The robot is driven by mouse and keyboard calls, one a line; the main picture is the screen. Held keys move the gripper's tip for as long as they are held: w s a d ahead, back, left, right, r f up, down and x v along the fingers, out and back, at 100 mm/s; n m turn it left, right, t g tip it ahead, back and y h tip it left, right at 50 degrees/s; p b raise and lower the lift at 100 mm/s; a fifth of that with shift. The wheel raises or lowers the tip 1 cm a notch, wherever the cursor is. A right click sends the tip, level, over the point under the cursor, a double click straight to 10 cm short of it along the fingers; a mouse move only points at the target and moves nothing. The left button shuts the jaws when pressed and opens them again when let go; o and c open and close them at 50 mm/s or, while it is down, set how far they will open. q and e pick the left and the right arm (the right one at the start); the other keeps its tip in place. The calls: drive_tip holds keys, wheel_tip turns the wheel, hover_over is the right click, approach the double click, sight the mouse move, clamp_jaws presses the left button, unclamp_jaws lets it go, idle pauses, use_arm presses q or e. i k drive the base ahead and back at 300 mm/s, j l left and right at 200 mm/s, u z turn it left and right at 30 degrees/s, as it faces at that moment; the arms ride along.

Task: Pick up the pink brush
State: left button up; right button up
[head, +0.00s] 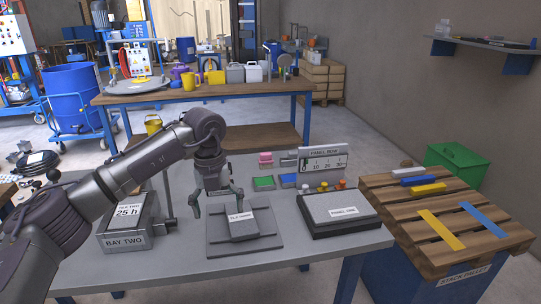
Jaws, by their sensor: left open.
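A small pink item (265,157), which looks like the pink brush, is at the back of the grey worktable (165,264), left of the white panel sign. It is too small to make out its bristles or handle. My left gripper (216,203) points down with its fingers spread and nothing between them. It is nearer to me and left of the pink item, apart from it, by the left side of a grey labelled block (254,224) on a dark plate. My right gripper is not in view.
Green (263,183) and blue (288,180) pads lie in front of the pink item. The white panel sign (323,163) and a labelled panel box (338,209) stand to the right. The Bay Two box (124,240) is at left. A wooden pallet (390,200) carries coloured bars.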

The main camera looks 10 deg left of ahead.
sight(266, 161)
drive_tip(key=i, duration=1.6)
